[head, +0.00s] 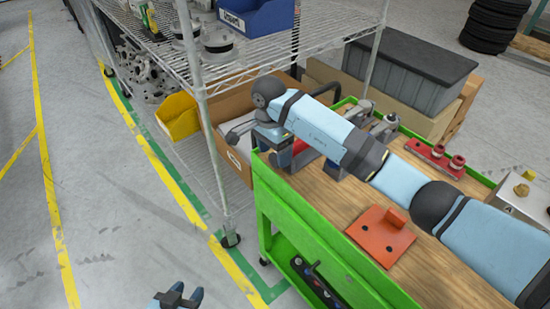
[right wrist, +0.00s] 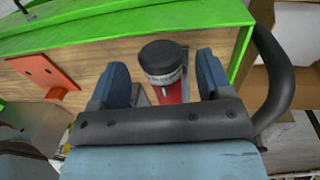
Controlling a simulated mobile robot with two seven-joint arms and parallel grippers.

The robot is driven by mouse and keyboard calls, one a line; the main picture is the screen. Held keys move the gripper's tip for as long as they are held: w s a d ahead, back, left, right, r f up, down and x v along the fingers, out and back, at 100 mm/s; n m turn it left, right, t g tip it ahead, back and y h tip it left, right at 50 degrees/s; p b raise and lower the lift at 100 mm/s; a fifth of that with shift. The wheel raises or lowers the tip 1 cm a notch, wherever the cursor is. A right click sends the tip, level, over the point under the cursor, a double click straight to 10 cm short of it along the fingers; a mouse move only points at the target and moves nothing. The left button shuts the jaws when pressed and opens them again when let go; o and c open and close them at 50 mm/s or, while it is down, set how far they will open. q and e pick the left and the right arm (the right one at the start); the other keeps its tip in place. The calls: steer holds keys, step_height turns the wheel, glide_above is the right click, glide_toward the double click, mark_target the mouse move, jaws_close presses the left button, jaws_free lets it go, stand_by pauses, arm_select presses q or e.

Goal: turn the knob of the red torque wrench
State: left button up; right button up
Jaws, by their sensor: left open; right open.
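The red torque wrench shows in the right wrist view with a black round knob (right wrist: 160,56), a silver ring and a red body (right wrist: 172,92) below it. My right gripper (right wrist: 163,82) is open, with one blue finger on each side of the wrench's top end; I cannot tell whether either finger touches it. In the head view my right gripper (head: 283,150) is over the far left corner of the cart, and my arm hides most of the wrench there. My left gripper (head: 178,297) is open and empty above the floor at the bottom edge.
The green cart (head: 285,206) has a wooden top. An orange-red plate (head: 381,236) lies on it, and a red fixture (head: 435,158) stands farther right. A wire shelf (head: 245,62) with a blue bin (head: 255,18) stands close on the left. A yellow bin (head: 178,117) is below.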

steer(key=shift+s+f, duration=0.1)
steer(key=shift+f, duration=1.1)
steer(key=c, duration=0.9)
steer(key=shift+d, duration=0.1)
steer(key=shift+c, duration=0.2)
